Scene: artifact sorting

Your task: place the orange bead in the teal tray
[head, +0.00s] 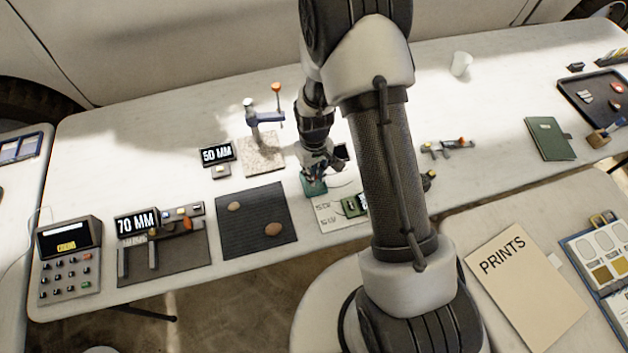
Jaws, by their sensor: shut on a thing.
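My gripper (317,178) points down near the middle of the table. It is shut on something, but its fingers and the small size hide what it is. A small teal object (314,188) shows directly at and below the fingertips. It may be the teal tray, but I cannot tell its full shape or whether the fingers touch it. I cannot make out the orange bead for certain. A small orange piece (187,224) lies by the 70 MM display at the left.
A dark mat (252,244) with two brown pieces lies left of my gripper. A stand with an orange knob (276,88) rises behind it. A green board (352,206) lies close at the right. A dark tray (588,112) sits far right. The table's back is mostly clear.

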